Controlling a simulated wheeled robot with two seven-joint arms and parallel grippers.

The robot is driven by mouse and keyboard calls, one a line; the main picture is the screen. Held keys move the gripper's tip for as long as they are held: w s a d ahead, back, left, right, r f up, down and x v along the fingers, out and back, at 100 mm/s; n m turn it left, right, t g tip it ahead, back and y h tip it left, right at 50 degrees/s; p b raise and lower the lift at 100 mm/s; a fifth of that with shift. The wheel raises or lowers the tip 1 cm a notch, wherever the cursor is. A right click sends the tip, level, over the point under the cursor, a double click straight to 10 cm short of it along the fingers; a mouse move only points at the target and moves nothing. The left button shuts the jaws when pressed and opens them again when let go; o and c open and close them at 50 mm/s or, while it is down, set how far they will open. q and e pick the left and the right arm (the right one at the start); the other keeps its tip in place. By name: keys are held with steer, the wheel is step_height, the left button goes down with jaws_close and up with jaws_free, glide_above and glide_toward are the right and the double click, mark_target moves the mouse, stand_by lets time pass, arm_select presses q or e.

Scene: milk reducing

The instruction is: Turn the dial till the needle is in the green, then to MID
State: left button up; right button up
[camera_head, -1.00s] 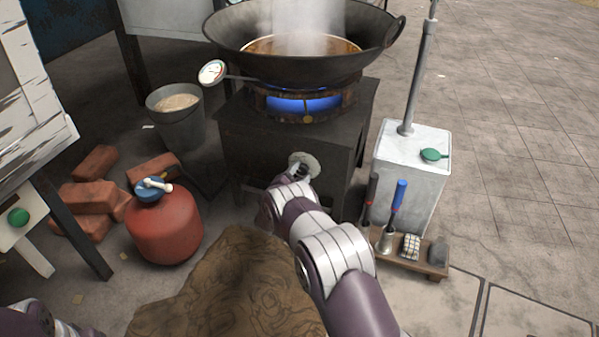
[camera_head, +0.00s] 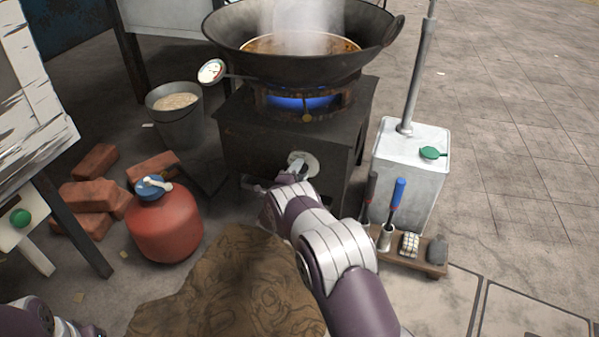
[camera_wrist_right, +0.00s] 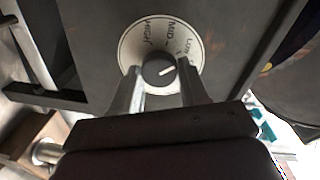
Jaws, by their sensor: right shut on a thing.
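The dial (camera_wrist_right: 130,52), a pale plate marked HIGH, MID and LOW with a dark knob (camera_wrist_right: 158,72), is on the stove front; it also shows in the head view (camera_head: 309,163). The knob's white mark points right, near the LOW end. My right gripper (camera_wrist_right: 160,82) is shut on the knob, one finger each side; it also shows in the head view (camera_head: 297,168). The round gauge (camera_head: 211,71) is at the wok's left; its needle is too small to read. My left gripper (camera_head: 82,329) is partly cut off at bottom left.
The steaming wok (camera_head: 300,68) sits over a low blue flame (camera_head: 299,99) on the dark stove (camera_head: 262,140). A red gas cylinder (camera_head: 165,225) and bricks (camera_head: 96,161) stand left. A white canister (camera_head: 412,170) and small tool rack (camera_head: 410,261) stand right.

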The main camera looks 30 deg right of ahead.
steer(key=shift+f, duration=0.15)
steer(key=o, duration=1.1)
steer(key=shift+c, duration=0.2)
steer(key=shift+a, duration=0.1)
steer(key=p+v, duration=0.7)
steer(key=v, duration=0.5)
steer(key=shift+s+a, duration=0.2)
steer(key=shift+s, duration=0.05)
